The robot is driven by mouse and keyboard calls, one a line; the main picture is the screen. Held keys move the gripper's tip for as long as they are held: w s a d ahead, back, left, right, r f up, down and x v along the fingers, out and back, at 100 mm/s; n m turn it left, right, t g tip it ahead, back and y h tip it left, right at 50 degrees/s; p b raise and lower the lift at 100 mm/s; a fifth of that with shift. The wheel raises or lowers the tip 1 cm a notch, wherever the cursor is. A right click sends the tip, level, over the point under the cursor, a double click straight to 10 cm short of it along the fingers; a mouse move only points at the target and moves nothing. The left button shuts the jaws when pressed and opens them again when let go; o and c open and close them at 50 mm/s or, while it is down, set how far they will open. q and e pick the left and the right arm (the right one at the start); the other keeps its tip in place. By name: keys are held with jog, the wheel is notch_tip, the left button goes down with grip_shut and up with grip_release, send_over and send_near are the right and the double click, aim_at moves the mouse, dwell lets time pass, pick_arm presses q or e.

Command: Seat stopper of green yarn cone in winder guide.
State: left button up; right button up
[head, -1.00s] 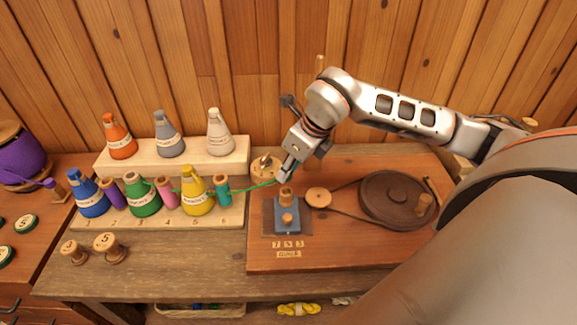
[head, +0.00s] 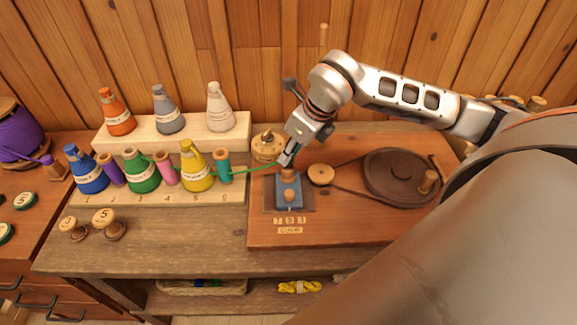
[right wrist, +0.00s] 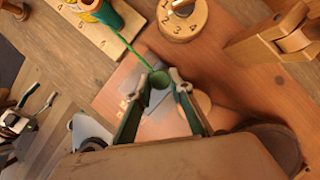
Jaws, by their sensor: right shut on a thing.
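The green yarn cone (head: 142,172) stands in the front row of the pale rack, between a purple and a pink spool. A green strand runs from the rack to my right gripper (head: 286,160). In the right wrist view my right gripper (right wrist: 165,92) is shut on a green round stopper (right wrist: 160,79), which sits between its fingertips. The winder guide (head: 288,189), a blue block with wooden parts, stands on the reddish board just below the fingertips. I cannot tell whether the stopper touches it. My left gripper is not in view.
A round numbered wooden dial (head: 267,147) stands just behind the guide. A small pulley (head: 321,174) and a large dark wheel (head: 400,177) are to its right. A yellow cone (head: 196,172) and a teal spool (head: 224,172) stand along the strand. The board's front is mostly clear.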

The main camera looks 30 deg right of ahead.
jog(key=shift+f+b, duration=0.65)
jog(key=shift+f, duration=0.35)
jog(key=o, duration=0.8)
jog(key=shift+r, duration=0.1)
jog(key=o, duration=0.4)
